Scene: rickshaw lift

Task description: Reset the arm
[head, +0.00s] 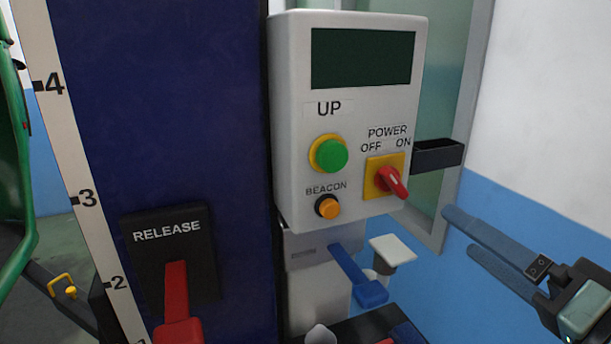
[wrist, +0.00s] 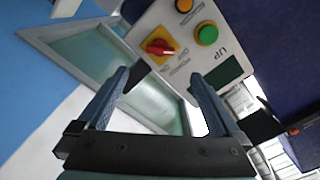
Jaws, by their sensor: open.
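My gripper (head: 462,238) is at the right of the head view, in front of the blue and white wall. Its two blue-grey fingers point left and stand apart with nothing between them. The gripper (wrist: 162,95) also shows open and empty in the wrist view. The control box (head: 284,120) has a dark screen, a green UP button (head: 332,154), an orange BEACON button (head: 328,207) and a red POWER switch (head: 393,182). The switch handle slants to the lower right, and I cannot tell its setting for certain. The gripper is apart from the box, to its lower right.
A dark blue column (head: 165,110) stands left of the box, with a red RELEASE lever (head: 177,300) and a numbered scale (head: 72,150). A blue lever (head: 358,275) and a black holder (head: 438,154) are near the gripper. A glass-paned frame (head: 447,200) is behind.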

